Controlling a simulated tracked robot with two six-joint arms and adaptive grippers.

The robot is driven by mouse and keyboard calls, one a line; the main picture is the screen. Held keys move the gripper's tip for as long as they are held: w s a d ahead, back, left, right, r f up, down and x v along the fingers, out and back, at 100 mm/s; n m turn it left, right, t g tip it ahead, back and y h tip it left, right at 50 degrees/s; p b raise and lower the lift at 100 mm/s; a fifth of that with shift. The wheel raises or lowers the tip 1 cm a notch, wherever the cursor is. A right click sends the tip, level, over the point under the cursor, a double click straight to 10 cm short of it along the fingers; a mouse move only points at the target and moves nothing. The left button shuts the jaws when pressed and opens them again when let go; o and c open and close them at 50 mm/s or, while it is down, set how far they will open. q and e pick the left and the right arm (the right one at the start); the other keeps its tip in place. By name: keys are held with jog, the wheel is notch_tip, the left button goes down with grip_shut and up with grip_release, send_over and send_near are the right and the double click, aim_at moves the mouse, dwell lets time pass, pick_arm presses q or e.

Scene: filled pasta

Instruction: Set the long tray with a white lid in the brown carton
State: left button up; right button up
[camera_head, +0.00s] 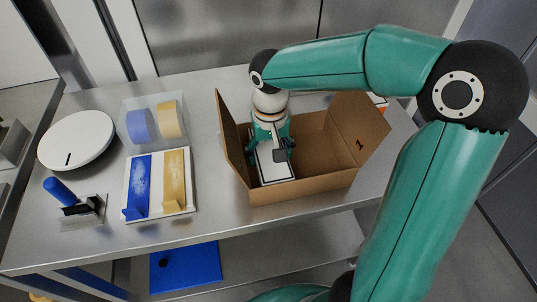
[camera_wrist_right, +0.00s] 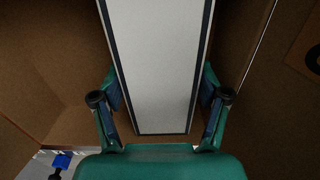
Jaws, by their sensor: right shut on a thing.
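The brown carton (camera_head: 309,190) stands open on the steel table, its flaps spread. The long tray with a white lid (camera_head: 275,172) is inside the carton, toward its left side. In the right wrist view the white lid with its dark edge (camera_wrist_right: 160,70) runs lengthwise between the fingers. My right gripper (camera_head: 271,150) reaches down into the carton and is shut on the tray; its fingers also show in the right wrist view (camera_wrist_right: 160,104), one on each long side. I cannot tell whether the tray touches the carton floor. My left gripper is not in view.
Left of the carton lie a white board with a blue and a yellow strip (camera_head: 159,184), a clear tray with blue and yellow rolls (camera_head: 154,121), a round white disc (camera_head: 76,140) and a blue-handled stamp (camera_head: 75,198). The carton's right half is empty.

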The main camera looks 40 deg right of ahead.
aim_at(270, 152)
jog(key=shift+f, duration=0.2)
jog(key=o, duration=1.1)
jog(key=shift+c, duration=0.2)
notch_tip(270, 152, up, 11)
jog(key=shift+f+p, duration=0.1)
jog(key=shift+p, duration=0.55)
jog(key=shift+r, duration=0.7)
